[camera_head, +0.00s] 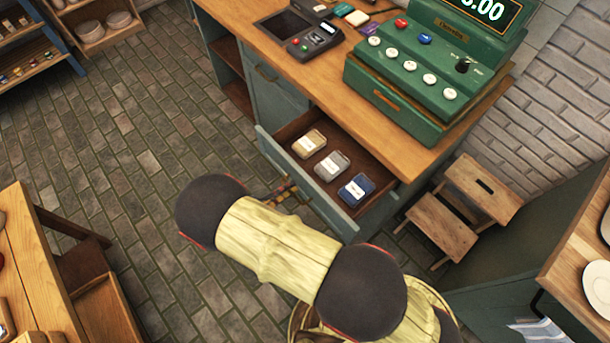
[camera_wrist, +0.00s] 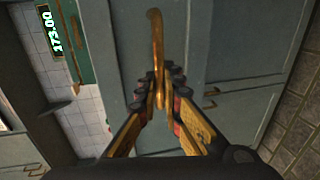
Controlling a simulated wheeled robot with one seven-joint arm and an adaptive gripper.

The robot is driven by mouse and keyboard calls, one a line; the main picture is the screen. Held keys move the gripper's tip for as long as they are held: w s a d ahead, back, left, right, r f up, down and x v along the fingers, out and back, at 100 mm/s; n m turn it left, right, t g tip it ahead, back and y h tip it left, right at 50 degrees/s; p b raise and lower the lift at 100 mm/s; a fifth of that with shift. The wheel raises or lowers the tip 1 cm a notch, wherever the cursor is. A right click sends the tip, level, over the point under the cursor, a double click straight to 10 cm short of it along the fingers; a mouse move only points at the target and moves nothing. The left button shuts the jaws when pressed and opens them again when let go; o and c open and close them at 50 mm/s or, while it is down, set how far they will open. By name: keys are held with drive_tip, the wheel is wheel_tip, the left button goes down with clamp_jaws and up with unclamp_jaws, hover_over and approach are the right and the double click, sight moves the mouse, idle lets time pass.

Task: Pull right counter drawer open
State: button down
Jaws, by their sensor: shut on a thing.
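The right counter drawer (camera_head: 272,150) is pulled out from under the wooden counter top in the head view. Three small packets lie inside it: a tan one (camera_head: 308,144), a grey one (camera_head: 331,166) and a blue one (camera_head: 356,189). In the wrist view, my gripper (camera_wrist: 160,90) is shut on the curved brass drawer handle (camera_wrist: 156,45), with a finger on each side of it. In the head view my gripper (camera_head: 284,191) shows only partly at the drawer front; my arm hides some of it and the handle.
A green cash register (camera_head: 430,75) and a card reader (camera_head: 315,40) stand on the counter (camera_head: 305,78). A wooden step stool (camera_head: 482,188) is right of the drawer. A wooden table (camera_head: 35,265) is at lower left. The brick floor (camera_head: 150,130) left of the counter is clear.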

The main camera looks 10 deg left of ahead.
drive_tip(key=f+b+v, duration=0.1)
drive_tip(key=v, duration=0.5)
drive_tip(key=shift+s+a+f, duration=0.2)
drive_tip(key=shift+s+a, duration=0.1)
drive_tip(key=shift+s, duration=0.15)
drive_tip(key=c, duration=2.1)
unclamp_jaws()
drive_tip(key=shift+o, duration=0.5)
